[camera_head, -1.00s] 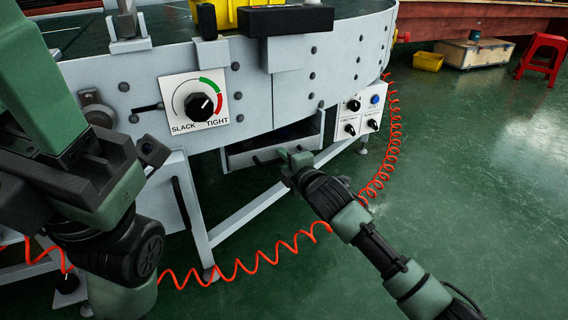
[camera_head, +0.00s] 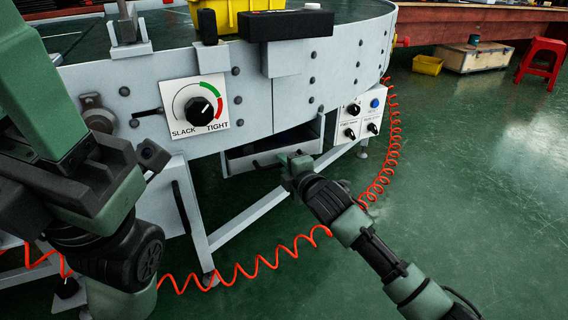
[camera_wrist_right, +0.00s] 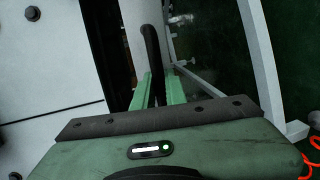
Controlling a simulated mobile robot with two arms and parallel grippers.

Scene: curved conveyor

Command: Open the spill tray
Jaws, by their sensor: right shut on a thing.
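The spill tray (camera_head: 240,163) is a grey drawer with a low front panel, under the curved conveyor's side in the head view. It stands partly out, with a dark gap above its front and a side wall showing at the right. My right gripper (camera_head: 290,163) is at the tray's front, shut on its dark bar handle. In the right wrist view, the black handle (camera_wrist_right: 151,45) runs down between the green fingers (camera_wrist_right: 158,92). The fingers hide part of the handle. My left arm fills the left of the head view; its gripper does not show.
The conveyor's side carries a SLACK/TIGHT knob (camera_head: 199,110) and a control box (camera_head: 361,118) right of the tray. A slanted leg brace (camera_head: 250,215) runs below the tray. A coiled orange hose (camera_head: 245,270) crosses the floor.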

